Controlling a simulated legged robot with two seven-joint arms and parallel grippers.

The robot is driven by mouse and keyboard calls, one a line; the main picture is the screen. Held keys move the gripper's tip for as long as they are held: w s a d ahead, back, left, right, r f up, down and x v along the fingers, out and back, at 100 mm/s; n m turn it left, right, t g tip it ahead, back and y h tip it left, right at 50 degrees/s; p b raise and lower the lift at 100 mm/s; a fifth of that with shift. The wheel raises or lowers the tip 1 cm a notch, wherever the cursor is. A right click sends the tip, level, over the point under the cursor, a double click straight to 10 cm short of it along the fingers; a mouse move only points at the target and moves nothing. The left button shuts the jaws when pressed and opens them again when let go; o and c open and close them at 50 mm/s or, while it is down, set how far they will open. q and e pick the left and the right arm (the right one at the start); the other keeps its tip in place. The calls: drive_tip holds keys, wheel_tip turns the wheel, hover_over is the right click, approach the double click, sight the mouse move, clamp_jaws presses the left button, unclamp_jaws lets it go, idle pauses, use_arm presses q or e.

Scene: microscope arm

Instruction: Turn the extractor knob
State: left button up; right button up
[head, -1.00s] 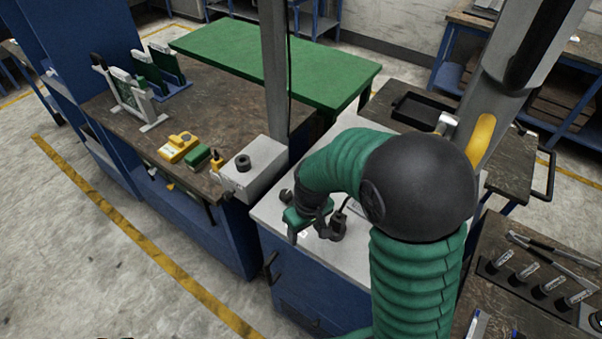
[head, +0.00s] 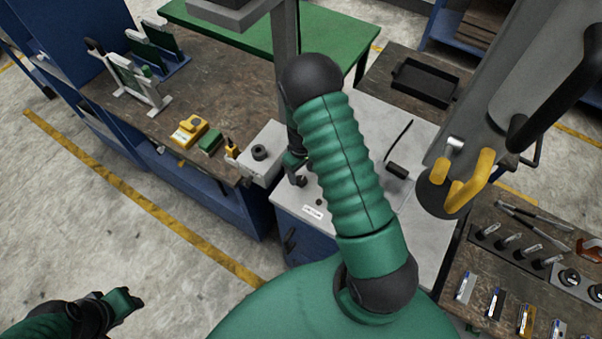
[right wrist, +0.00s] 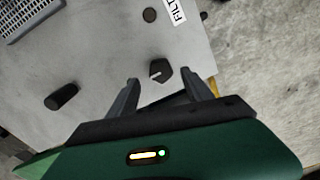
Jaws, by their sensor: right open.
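A black knob with a white pointer mark (right wrist: 160,71) stands on a pale grey surface. My right gripper (right wrist: 167,87) is open, with one finger on each side of the knob near the fingertips; I cannot tell whether they touch it. In the head view the knob (head: 301,181) shows as a small dark shape below my right gripper (head: 294,161), which my own green arm partly hides. A white label (head: 313,212) lies near it; its visible letters read "FILT" in the wrist view. My left gripper (head: 125,301) is at lower left over the floor, its jaws unclear.
A grey box with a black dial (head: 259,152) stands left of the knob at the workbench edge. A grey post (head: 286,60) rises behind. A dark stub (head: 397,171) stands on the pale top. A yellow handle (head: 470,185) hangs at right. Floor at left is clear.

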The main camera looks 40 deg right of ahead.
sight(301, 179)
wheel_tip(301, 179, down, 3)
drive_tip(key=shift+w+r, duration=0.1)
drive_tip(key=shift+w, duration=0.05)
drive_tip(key=shift+f, duration=0.25)
drive_tip(key=shift+s+r, duration=0.1)
drive_tip(key=shift+s, duration=0.25)
drive_tip(key=shift+c, duration=0.2)
drive_tip(key=shift+w+a, duration=0.1)
drive_tip(key=shift+w, duration=0.1)
drive_tip(key=c, duration=0.7)
clamp_jaws()
